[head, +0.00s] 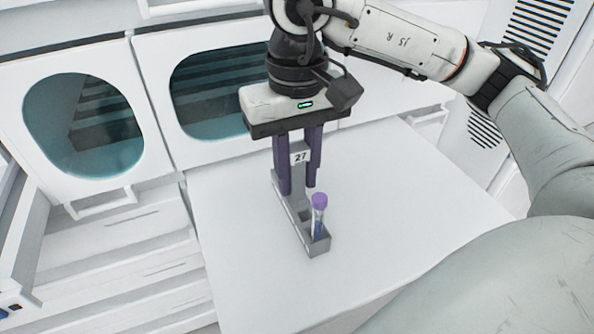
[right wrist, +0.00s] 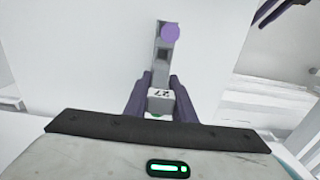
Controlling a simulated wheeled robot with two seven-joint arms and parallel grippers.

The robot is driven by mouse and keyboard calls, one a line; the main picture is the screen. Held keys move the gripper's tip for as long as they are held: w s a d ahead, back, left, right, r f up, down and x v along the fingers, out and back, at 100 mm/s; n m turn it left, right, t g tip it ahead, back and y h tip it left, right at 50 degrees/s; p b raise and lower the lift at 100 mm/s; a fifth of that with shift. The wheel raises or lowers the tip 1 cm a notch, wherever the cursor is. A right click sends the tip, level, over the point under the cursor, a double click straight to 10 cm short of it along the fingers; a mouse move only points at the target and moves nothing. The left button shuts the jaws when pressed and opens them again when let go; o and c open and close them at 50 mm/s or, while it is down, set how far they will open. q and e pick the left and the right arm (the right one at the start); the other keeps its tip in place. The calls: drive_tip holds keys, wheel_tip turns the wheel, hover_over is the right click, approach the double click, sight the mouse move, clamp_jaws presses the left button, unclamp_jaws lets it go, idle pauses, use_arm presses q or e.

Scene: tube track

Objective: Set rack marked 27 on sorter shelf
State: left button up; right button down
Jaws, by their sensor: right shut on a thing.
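The grey rack marked 27 (head: 318,246) is long and narrow, with a white number label on its upright part. One tube with a purple cap (head: 319,202) stands in its near end; the cap also shows in the right wrist view (right wrist: 170,33). My right gripper (head: 299,188) points down, with its purple fingers shut on the rack's upright part, one on each side. I cannot tell whether the rack's base touches the white surface below. Dark purple fingers, apparently my left gripper (right wrist: 272,14), show at the top right of the right wrist view, cut off. I cannot identify the sorter shelf for sure.
A white flat top (head: 420,200) lies beneath the rack, clear to the right of it. White cabinets with teal windows (head: 82,125) stand behind and to the left. White stepped ledges (head: 110,255) lie left of the top.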

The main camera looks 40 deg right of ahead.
drive_tip(key=shift+f, duration=0.15)
idle(0.3)
drive_tip(key=shift+f+b, duration=0.2)
drive_tip(key=shift+b, duration=0.25)
drive_tip(key=c, duration=1.4)
unclamp_jaws()
